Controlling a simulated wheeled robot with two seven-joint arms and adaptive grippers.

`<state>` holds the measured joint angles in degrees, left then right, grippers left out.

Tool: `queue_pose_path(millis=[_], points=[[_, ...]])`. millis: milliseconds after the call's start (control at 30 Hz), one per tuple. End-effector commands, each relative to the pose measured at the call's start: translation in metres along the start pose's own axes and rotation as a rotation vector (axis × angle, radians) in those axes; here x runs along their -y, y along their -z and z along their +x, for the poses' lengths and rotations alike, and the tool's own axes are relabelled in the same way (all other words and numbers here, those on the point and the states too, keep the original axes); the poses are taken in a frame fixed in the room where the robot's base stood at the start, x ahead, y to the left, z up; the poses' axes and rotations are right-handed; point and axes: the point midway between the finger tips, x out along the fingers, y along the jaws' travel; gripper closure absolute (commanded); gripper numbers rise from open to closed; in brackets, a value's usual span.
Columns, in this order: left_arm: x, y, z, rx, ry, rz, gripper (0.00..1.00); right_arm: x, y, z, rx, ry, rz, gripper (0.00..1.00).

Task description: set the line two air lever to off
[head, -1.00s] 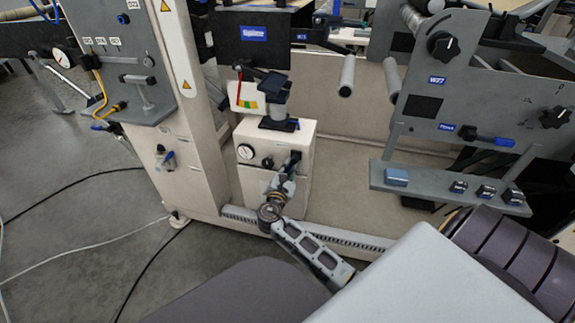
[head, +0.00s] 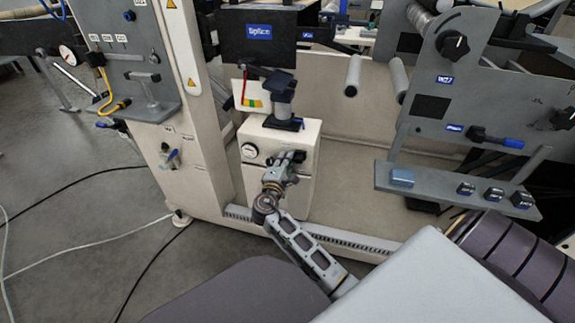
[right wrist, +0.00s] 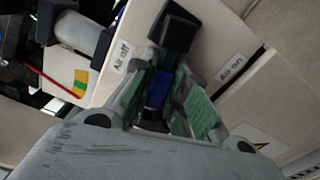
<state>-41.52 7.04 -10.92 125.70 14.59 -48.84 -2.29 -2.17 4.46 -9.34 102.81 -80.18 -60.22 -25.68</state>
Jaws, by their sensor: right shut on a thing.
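My right gripper (head: 284,160) is at the front of the small cream cabinet (head: 256,185) in the head view. In the right wrist view its green-padded fingers (right wrist: 165,98) are shut on a lever with a black end (right wrist: 177,30) and a blue part (right wrist: 158,88). The "Air off" label (right wrist: 122,57) is left of the lever and the "Air on" label (right wrist: 232,68) is right of it. The lever's black end lies between the two labels. The fingers hide part of the lever. No line number is readable there. My left gripper is not in view.
A black stand (head: 283,108) is on top. A blue-handled valve (head: 170,156) is on the left column. A grey panel (head: 440,110) with a blue lever (head: 510,143) stands at right.

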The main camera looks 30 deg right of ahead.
Motion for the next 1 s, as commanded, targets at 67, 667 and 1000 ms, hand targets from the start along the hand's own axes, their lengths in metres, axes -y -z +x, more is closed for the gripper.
queue_pose_path(millis=[67,667,1000], points=[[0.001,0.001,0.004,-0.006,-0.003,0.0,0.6,-0.001,0.0,-0.001,0.001,0.003,0.063,1.0],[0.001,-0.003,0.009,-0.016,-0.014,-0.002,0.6,-0.011,-0.002,-0.001,0.0,0.003,0.268,1.0],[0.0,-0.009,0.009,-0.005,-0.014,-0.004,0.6,-0.011,-0.002,-0.001,0.001,0.003,0.268,0.76]])
